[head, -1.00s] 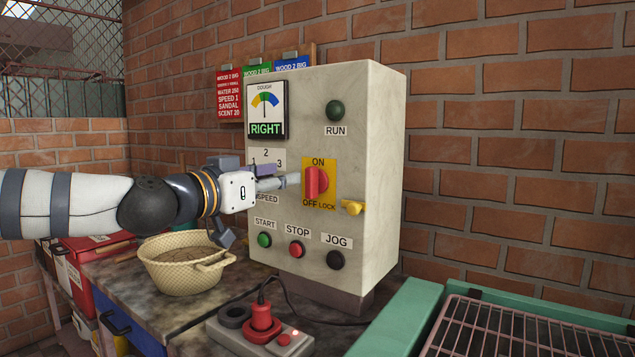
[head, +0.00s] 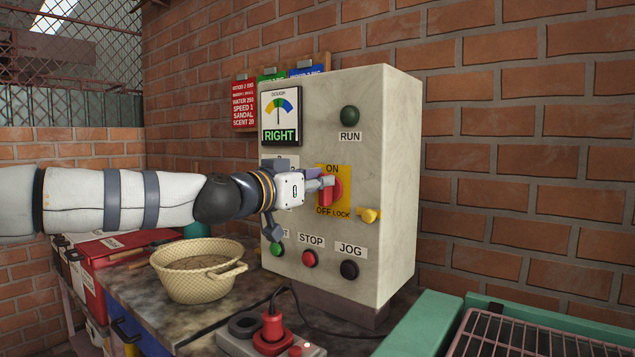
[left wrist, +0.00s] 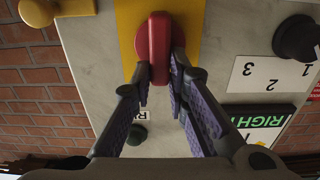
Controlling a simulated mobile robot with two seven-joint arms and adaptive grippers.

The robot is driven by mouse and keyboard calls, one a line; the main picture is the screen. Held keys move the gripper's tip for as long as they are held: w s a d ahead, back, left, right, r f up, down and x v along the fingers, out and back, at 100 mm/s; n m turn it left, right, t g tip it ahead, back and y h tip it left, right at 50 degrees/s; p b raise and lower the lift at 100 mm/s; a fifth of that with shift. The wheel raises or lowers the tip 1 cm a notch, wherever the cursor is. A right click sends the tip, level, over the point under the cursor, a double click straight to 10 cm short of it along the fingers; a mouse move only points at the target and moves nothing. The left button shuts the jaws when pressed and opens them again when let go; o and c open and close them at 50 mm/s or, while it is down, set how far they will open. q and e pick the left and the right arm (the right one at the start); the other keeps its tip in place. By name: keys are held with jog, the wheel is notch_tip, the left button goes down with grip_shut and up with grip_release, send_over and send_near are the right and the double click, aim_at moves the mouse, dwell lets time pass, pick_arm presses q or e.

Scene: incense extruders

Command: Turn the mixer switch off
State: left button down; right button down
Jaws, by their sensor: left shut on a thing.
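The mixer switch (head: 327,191) is a red rotary handle on a yellow plate (head: 334,171) marked ON above and OFF LOCK below. It is on the front of a cream control box (head: 393,215). My left gripper (head: 322,184) is at the switch, in front of it. In the left wrist view the red handle (left wrist: 158,48) stands between the fingertips of the left gripper (left wrist: 158,78), which are shut on it. In the head view the handle looks upright, and the gripper partly covers it. My right gripper is not in view.
A yellow knob (head: 368,215) sticks out right of the plate. Green START (head: 276,249), red STOP (head: 309,258) and black JOG (head: 349,269) buttons sit below. A basket (head: 197,272) and a red plug (head: 271,327) are on the table. A green-framed rack (head: 425,330) stands at right.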

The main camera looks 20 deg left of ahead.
pick_arm(q)
jog(key=shift+n, duration=0.3)
jog(key=shift+w+a+f+n+b, duration=0.15)
jog(key=shift+a+f+n, duration=0.2)
jog(key=shift+n, duration=2.5)
jog(key=shift+w+a+f+n+b, duration=0.1)
jog(key=shift+a+f+n, duration=0.2)
jog(key=shift+n, duration=2.6)
jog(key=shift+w+a+f+n+b, duration=0.15)
jog(key=shift+a+f+n, duration=0.2)
jog(key=shift+n, duration=2.5)
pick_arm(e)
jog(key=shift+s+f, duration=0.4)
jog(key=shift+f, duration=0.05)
pick_arm(q)
jog(key=shift+s+d+f, duration=0.1)
jog(key=c, duration=1.6)
grip_release()
jog(key=shift+o, duration=0.2)
